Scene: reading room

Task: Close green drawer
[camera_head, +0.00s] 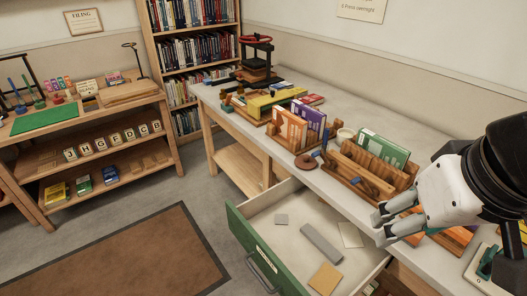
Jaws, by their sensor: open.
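The green drawer (247,252) is pulled out from under the long table and stands open. Its green front has a dark bar handle (263,272) and a small pale label. Inside lie a grey bar (321,243), a tan card (325,278) and small pale pieces. My gripper (381,227) is open and empty, at the right over the table's front edge. It is well to the right of the drawer front and apart from the handle. The drawer's right rear part is partly hidden below the table edge and gripper.
The long table (338,213) carries wooden racks with books, a book press (257,62) and an orange-and-white book (290,130). A shelf unit (110,160) stands at the left. The floor with a brown rug (130,262) is clear left of the drawer.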

